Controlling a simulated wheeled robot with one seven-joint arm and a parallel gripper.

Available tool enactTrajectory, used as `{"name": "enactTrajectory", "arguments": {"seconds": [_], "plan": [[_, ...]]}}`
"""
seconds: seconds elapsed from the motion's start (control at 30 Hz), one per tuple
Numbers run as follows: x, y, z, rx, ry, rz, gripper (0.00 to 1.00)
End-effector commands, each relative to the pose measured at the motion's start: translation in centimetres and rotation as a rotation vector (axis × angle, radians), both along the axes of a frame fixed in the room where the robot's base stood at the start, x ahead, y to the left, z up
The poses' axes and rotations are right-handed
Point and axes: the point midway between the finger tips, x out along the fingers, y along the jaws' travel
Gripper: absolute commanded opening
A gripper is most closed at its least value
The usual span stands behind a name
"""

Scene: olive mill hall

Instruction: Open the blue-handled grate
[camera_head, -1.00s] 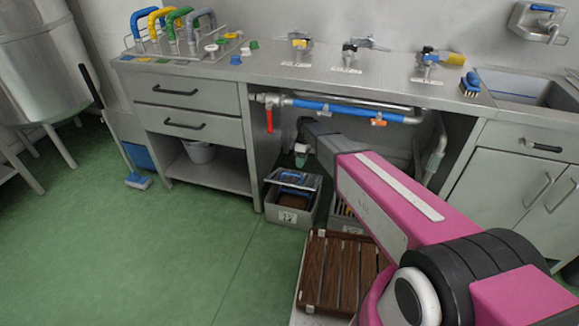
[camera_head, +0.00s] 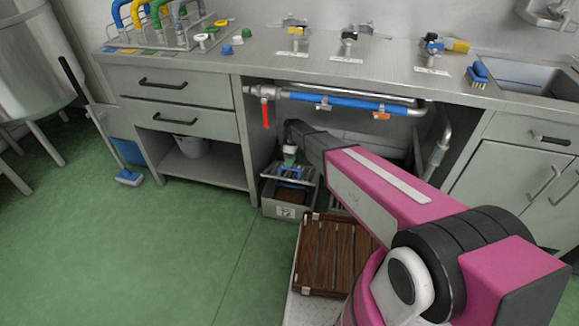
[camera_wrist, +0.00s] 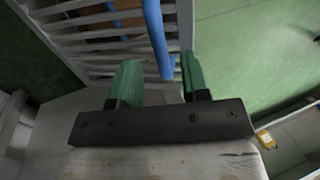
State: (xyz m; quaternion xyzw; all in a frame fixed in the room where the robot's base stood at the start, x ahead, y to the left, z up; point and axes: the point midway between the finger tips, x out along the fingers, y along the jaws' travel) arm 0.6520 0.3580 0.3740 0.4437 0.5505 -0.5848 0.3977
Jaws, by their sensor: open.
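The blue-handled grate (camera_head: 308,173) is on a grey box (camera_head: 285,212) under the bench. Its pale parallel bars (camera_wrist: 90,27) fill the top of the wrist view, with something brown behind them. The blue handle (camera_wrist: 156,35) runs down from the top of that view, its lower end between my two green fingers. My gripper (camera_wrist: 159,64) is open, one finger on each side of the handle; I cannot tell whether either touches it. In the head view my gripper (camera_head: 289,158) is small, just above the grate.
A dark slatted wooden piece (camera_head: 330,255) lies in front of the box. A blue pipe (camera_head: 350,101) with a red lever (camera_head: 265,112) crosses above, under the worktop. A drawer cabinet (camera_head: 185,125) stands to the left. Green floor (camera_head: 130,250) is clear at left.

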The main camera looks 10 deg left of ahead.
Motion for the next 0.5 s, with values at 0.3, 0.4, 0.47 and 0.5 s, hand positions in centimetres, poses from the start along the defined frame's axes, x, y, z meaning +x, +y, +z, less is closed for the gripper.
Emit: {"name": "enactTrajectory", "arguments": {"seconds": [0.3,0.4,0.47,0.5], "plan": [[-0.7,0.1,-2.4,0.0,0.0,0.0,0.42],[-0.8,0.1,-2.5,0.0,0.0,0.0,0.42],[-0.8,0.1,-2.5,0.0,0.0,0.0,0.42],[-0.8,0.1,-2.5,0.0,0.0,0.0,0.42]]}}
